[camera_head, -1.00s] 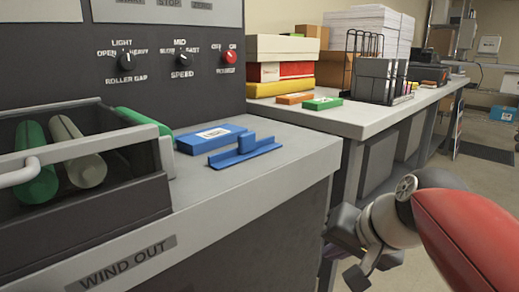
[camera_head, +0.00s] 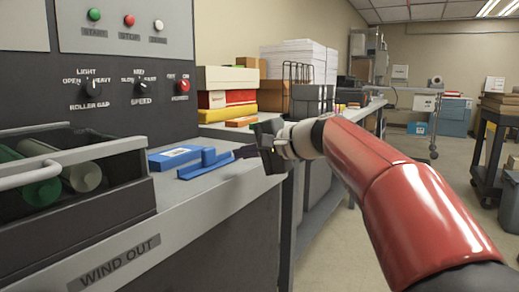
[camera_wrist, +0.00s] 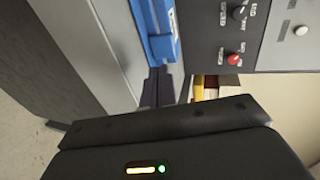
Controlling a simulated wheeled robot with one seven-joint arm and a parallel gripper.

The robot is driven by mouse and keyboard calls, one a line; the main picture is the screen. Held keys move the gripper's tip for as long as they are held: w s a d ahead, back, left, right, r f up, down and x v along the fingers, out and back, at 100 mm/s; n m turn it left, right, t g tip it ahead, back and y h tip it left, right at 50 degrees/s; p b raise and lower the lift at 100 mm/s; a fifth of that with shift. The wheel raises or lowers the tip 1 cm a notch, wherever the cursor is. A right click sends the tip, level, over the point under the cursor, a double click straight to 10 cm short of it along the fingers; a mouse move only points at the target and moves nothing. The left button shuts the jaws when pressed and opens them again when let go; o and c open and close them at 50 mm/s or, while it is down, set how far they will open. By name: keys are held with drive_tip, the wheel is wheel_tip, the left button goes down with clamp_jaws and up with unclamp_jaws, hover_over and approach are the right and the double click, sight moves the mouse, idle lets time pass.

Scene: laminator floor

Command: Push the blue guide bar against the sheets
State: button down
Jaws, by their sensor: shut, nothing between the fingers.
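The blue guide bar (camera_head: 204,167), a flat strip with an upright block, lies on the grey machine ledge. The sheets seem to be the flat blue stack with a white label (camera_head: 173,157), just behind the bar; I cannot tell whether they touch. My gripper (camera_head: 238,153) is shut and empty, its dark fingers pointing at the bar's right end; contact is unclear. In the wrist view my fingertips (camera_wrist: 161,74) lie just below the bar's block (camera_wrist: 162,47), and the labelled stack (camera_wrist: 167,12) runs off the top edge.
A roller unit with a metal rail (camera_head: 75,153) stands left of the bar. The control panel with knobs (camera_head: 138,87) rises behind. A side table with boxes (camera_head: 228,90) and a wire rack is beyond my gripper. The ledge in front of the bar is clear.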

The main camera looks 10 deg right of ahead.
sight(212, 154)
drive_tip(key=x, duration=0.4)
drive_tip(key=r+p+x, duration=0.1)
drive_tip(key=x, duration=0.1)
drive_tip(key=shift+w+a, duration=0.25)
drive_tip(key=shift+a, duration=0.1)
drive_tip(key=w+a+p, duration=0.1)
drive_tip(key=w+a, duration=0.1)
drive_tip(key=w+a+p, duration=0.1)
drive_tip(key=w+a, duration=0.1)
drive_tip(key=a, duration=0.1)
drive_tip(key=w+a+p, duration=0.1)
drive_tip(key=a+p, duration=0.1)
drive_tip(key=shift+w+a, duration=0.2)
drive_tip(key=shift+w, duration=0.2)
drive_tip(key=shift+w+a+r, duration=0.1)
drive_tip(key=shift+w+a, duration=0.05)
drive_tip(key=shift+a, duration=0.1)
